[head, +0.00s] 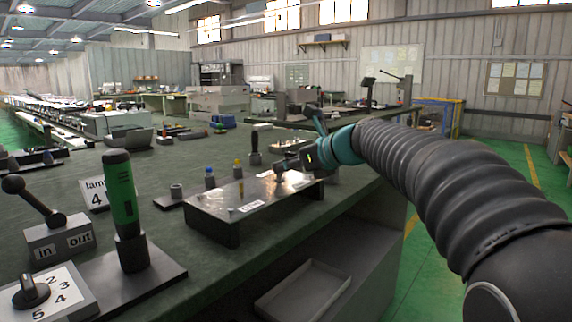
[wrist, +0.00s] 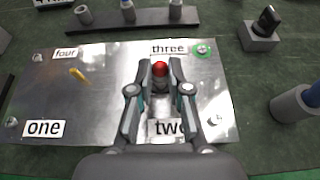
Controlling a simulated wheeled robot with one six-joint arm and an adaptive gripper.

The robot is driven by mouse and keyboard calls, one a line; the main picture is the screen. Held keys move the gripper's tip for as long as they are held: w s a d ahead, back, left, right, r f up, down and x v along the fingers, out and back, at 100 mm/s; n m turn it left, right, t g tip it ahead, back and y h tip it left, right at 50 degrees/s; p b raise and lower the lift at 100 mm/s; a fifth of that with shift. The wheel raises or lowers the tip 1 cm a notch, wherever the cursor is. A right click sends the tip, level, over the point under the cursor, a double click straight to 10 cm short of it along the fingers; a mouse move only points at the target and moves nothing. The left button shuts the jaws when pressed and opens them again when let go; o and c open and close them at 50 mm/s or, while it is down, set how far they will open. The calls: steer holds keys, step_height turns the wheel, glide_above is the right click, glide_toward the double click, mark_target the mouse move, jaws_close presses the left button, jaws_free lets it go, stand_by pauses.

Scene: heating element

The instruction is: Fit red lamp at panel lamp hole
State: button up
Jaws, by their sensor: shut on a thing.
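My gripper (wrist: 160,88) is shut on the red lamp (wrist: 160,69), whose red top shows between the fingertips in the wrist view. It is over the metal panel (wrist: 60,105), between the labels three (wrist: 169,48) and two (wrist: 168,127). The fingers hide the lamp's lower part and the surface under it, so I cannot tell whether it sits in a hole. In the head view my gripper (head: 281,172) is low over the right part of the panel (head: 215,206); the lamp's red top is not clear there.
A dark rack (wrist: 180,18) with a grey holder and coloured-top pieces lies behind the panel. A black knob block (wrist: 260,36) and a blue-handled tool (wrist: 303,100) stand to its right. A green-handled tool (head: 121,205) stands left in the head view.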

steer(key=shift+f+b, duration=0.4)
steer(key=shift+f, duration=0.45)
steer(key=o, duration=0.8)
steer(key=shift+o, duration=0.2)
steer(key=v, duration=1.2)
